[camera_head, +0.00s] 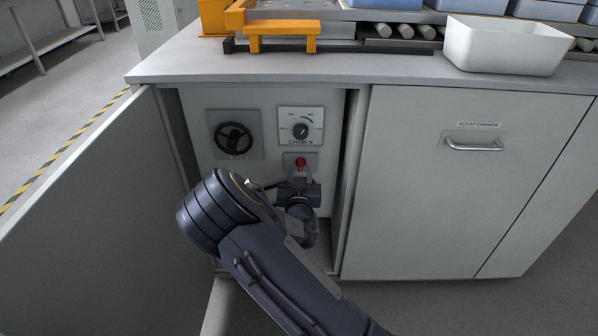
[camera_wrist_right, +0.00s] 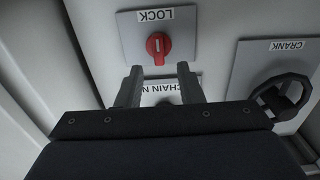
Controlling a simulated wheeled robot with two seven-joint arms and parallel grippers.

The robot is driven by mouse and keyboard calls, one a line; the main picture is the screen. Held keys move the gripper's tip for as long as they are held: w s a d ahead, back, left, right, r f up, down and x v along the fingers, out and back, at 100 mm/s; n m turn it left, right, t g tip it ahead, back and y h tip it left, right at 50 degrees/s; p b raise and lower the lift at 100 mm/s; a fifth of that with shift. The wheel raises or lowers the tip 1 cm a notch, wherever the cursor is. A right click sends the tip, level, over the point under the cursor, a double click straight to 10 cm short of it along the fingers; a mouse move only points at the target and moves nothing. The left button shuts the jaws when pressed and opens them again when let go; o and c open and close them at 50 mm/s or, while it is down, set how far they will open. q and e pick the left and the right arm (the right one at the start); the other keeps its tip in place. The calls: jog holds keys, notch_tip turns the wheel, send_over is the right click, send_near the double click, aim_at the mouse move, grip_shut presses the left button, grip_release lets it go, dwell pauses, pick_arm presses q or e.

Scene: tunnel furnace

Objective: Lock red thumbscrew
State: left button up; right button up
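The red thumbscrew (camera_head: 300,163) is on a small plate in the open cabinet, below the CHAIN N dial. In the right wrist view, which is upside down, the red thumbscrew (camera_wrist_right: 157,46) sits on a plate marked LOCK (camera_wrist_right: 186,22). My right gripper (camera_head: 299,181) is just below it in the head view. In the wrist view the two fingers of my right gripper (camera_wrist_right: 159,74) are apart with nothing between them. Their tips line up either side of the thumbscrew and appear just short of it; contact is not visible. My left gripper is out of view.
The CHAIN N dial (camera_head: 300,128) and the black crank wheel (camera_head: 234,139) are above and left of the thumbscrew. An open cabinet door (camera_head: 95,225) stands at the left. The closed door (camera_head: 450,200) is at the right. A white bin (camera_head: 505,48) stands on the counter.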

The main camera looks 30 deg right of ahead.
aim_at(301, 165)
jog(key=shift+x, duration=1.7)
jog(key=shift+c, duration=0.3)
grip_shut()
